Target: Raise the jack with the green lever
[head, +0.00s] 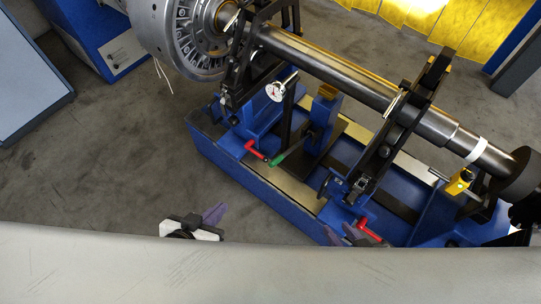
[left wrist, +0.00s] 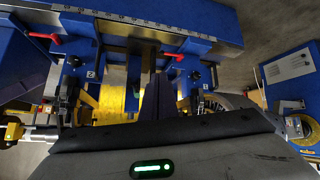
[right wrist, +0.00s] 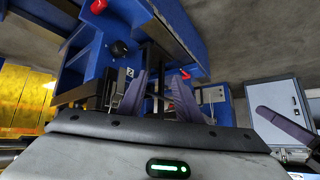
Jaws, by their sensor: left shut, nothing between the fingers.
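The green lever (head: 290,150) sticks out at the near side of the blue balancing stand in the head view. Beside it stands a blue jack with a yellow top (head: 326,92), under the rotor shaft (head: 330,70). My left gripper (head: 214,214) is left of and nearer than the lever, clear of the stand. Its purple fingers (left wrist: 158,98) are together and empty. My right gripper (head: 347,234) is by the stand's near edge, close to the right red lever. Its fingers (right wrist: 158,97) are apart with nothing seen between them. I cannot make out the green lever in either wrist view.
Red levers stand at the left (head: 255,150) and right (head: 370,230) supports. A dial gauge (head: 275,91) is above the left one. The large bladed rotor end (head: 190,40) is at the upper left. Open grey floor (head: 120,150) lies left of the stand.

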